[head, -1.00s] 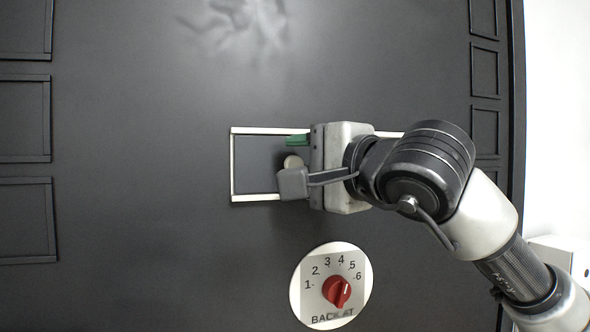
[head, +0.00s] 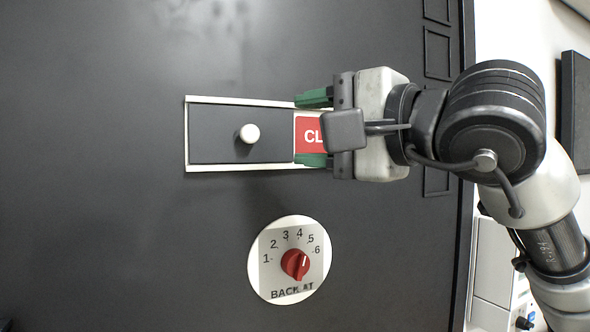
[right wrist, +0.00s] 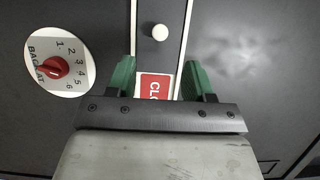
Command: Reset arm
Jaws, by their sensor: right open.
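My right gripper (head: 316,128) is open and empty in the head view. Its green fingers stand apart in front of a red sign part (head: 309,134) with white letters "CL". The sign lies in a white-framed slot (head: 187,135) on the dark panel, with a dark slider plate (head: 215,135) and a round pale knob (head: 249,134). The knob is left of the fingertips and apart from them. In the right wrist view the knob (right wrist: 160,32) lies ahead of the open gripper (right wrist: 162,75), and the red sign (right wrist: 155,87) shows between the fingers. My left gripper is not in view.
Below the slot is a white dial (head: 289,260) marked "BACK AT" with numbers and a red pointer knob (head: 295,264). The dark panel (head: 90,200) left of the slot is bare. A white wall and a pale box (head: 493,262) are at the right.

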